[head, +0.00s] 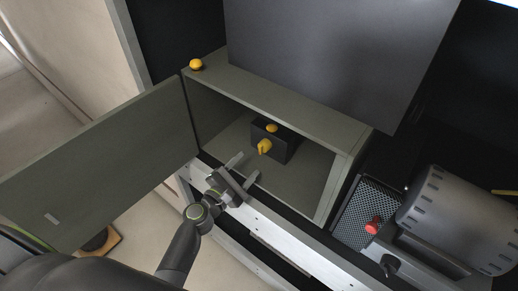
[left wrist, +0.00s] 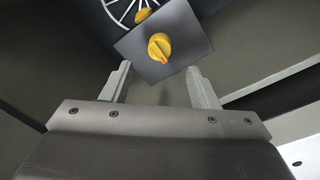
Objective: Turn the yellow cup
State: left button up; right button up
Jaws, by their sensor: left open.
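A yellow knob (head: 264,147), the cup-like part, sits on the front face of a dark box (head: 287,146) inside an open grey cabinet. It also shows in the left wrist view (left wrist: 160,48), round with a raised grip and a small orange mark. My left gripper (head: 247,165) is open and empty at the cabinet mouth, pointing at the knob, apart from it. In the left wrist view the knob lies just beyond and between the two fingertips (left wrist: 159,70). My right gripper is not in view.
The cabinet door (head: 100,165) stands open to the left. Yellow domes sit on the box top (head: 271,128) and the cabinet top (head: 196,64). A dark panel (head: 335,55) rises behind. A red button (head: 374,225) and a grey cylinder (head: 465,220) are at the right.

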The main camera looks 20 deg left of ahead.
aim_at(260, 151)
pick_arm(q)
jog(key=x, duration=0.7)
jog(key=shift+w, duration=0.3)
jog(key=c, duration=1)
jog(key=shift+o, duration=0.2)
jog(key=shift+f+m+b, duration=0.15)
jog(key=shift+m+b, duration=0.5)
jog(key=shift+m, duration=0.05)
jog(key=o, duration=1)
jog(key=shift+c, duration=0.2)
jog(key=shift+s, duration=0.15)
